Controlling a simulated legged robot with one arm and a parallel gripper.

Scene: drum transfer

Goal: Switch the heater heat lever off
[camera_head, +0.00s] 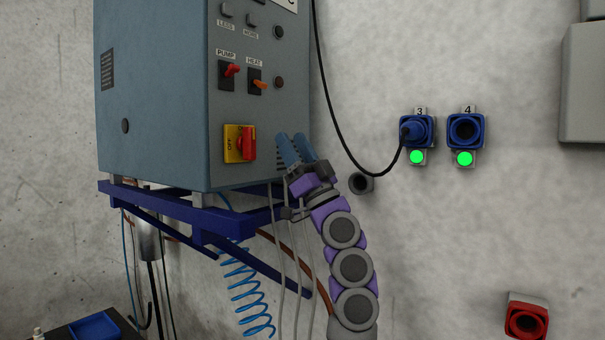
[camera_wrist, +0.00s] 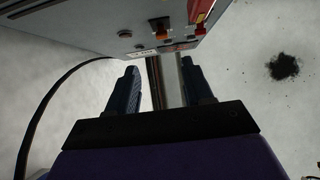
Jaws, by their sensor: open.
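The heater (camera_head: 155,110) is a blue-grey box mounted on the wall. Its heat lever (camera_head: 260,85) is orange, under the HEAT label, right of the red pump lever (camera_head: 231,70). The heat lever appears tilted to the right and slightly down. A red rotary switch (camera_head: 248,144) on a yellow plate marked OFF sits lower on the panel. My gripper (camera_head: 291,147) is open and empty near the heater's lower right corner, below and right of the lever, apart from it.
A blue bracket (camera_head: 180,208) carries the heater. A black cable hangs in a loop to the plug in socket 3 (camera_head: 416,132); socket 4 (camera_head: 466,131) is empty. Hoses and a blue coiled line (camera_head: 245,290) hang below.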

